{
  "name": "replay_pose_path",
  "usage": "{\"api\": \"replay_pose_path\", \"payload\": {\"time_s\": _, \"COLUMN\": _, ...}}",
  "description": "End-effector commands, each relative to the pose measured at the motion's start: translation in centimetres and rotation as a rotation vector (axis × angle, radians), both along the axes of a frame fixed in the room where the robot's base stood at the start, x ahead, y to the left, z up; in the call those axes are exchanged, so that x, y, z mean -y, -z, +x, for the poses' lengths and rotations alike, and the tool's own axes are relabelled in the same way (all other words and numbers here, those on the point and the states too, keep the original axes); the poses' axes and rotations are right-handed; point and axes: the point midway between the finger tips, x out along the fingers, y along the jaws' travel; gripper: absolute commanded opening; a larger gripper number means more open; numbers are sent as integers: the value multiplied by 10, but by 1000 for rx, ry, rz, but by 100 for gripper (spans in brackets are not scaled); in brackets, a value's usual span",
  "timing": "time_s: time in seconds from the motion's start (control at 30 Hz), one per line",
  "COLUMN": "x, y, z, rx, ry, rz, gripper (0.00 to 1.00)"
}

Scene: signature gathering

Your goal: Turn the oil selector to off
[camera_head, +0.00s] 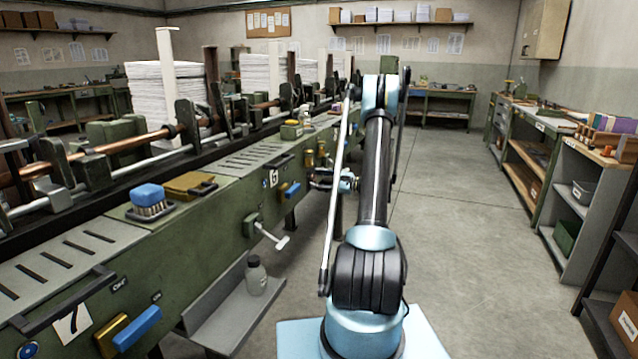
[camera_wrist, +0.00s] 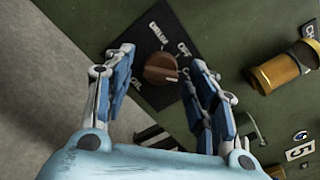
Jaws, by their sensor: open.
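The oil selector (camera_wrist: 160,68) is a brown round knob on a black plate (camera_wrist: 148,30) fixed to a green machine panel. White labels surround it: one reads like "DRUM", one like "OFF" to its upper right, and one like "OIL" to its lower left. I cannot tell for sure which label the knob points to. My gripper (camera_wrist: 158,80) is open, with one blue-padded finger on each side of the knob; contact is not clear. In the head view my gripper (camera_head: 335,182) is at the side of the green machine, and the knob cannot be made out there.
A brass cylinder (camera_wrist: 285,70) sticks out of the panel right of the knob. In the head view a T-shaped handle (camera_head: 270,236) and a grey bottle (camera_head: 256,276) on a low shelf are nearer. The aisle floor (camera_head: 470,240) to the right is clear.

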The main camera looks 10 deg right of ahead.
Motion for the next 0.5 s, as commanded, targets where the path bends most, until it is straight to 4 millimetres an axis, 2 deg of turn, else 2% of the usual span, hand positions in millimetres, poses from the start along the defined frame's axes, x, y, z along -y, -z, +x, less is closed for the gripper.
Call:
{"api": "replay_pose_path", "payload": {"time_s": 0.3, "x": -2, "y": 0, "z": 1, "rx": 0, "ry": 0, "rz": 0, "gripper": 49}}
{"api": "replay_pose_path", "payload": {"time_s": 0.5, "x": -2, "y": 0, "z": 1, "rx": 0, "ry": 0, "rz": 0, "gripper": 7}}
